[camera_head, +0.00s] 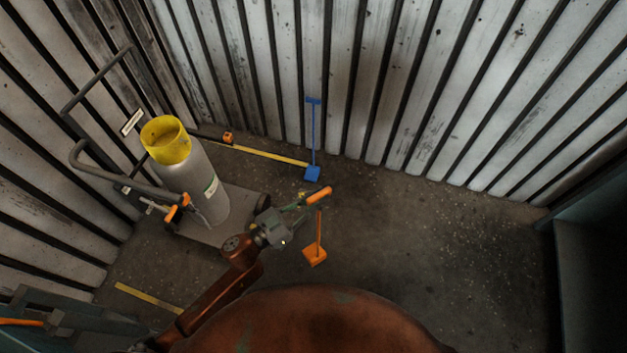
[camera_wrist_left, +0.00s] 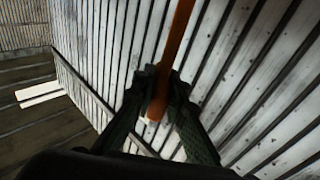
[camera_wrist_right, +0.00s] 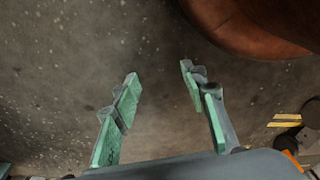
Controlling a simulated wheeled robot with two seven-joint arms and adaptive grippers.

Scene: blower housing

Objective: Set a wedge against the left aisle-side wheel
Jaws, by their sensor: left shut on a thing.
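My left gripper (camera_head: 304,202) is shut on the long handle of an orange wedge (camera_head: 315,256), to the right of the cart. The orange handle also shows between its fingers in the left wrist view (camera_wrist_left: 177,42). The wedge block hangs below the grip; I cannot tell whether it touches the floor. The cart (camera_head: 205,236) carries a grey cylinder with a yellow collar (camera_head: 166,140). A dark wheel (camera_head: 169,226) shows at its left near corner, and another (camera_head: 262,202) at its right, beside my gripper. My right gripper (camera_wrist_right: 158,88) is open and empty above bare floor.
A blue wedge (camera_head: 312,174) with an upright handle stands by the back wall. A small orange object (camera_head: 227,137) lies behind the cart. Yellow floor strips run behind it (camera_head: 265,153) and in front (camera_head: 148,297). Floor to the right is clear.

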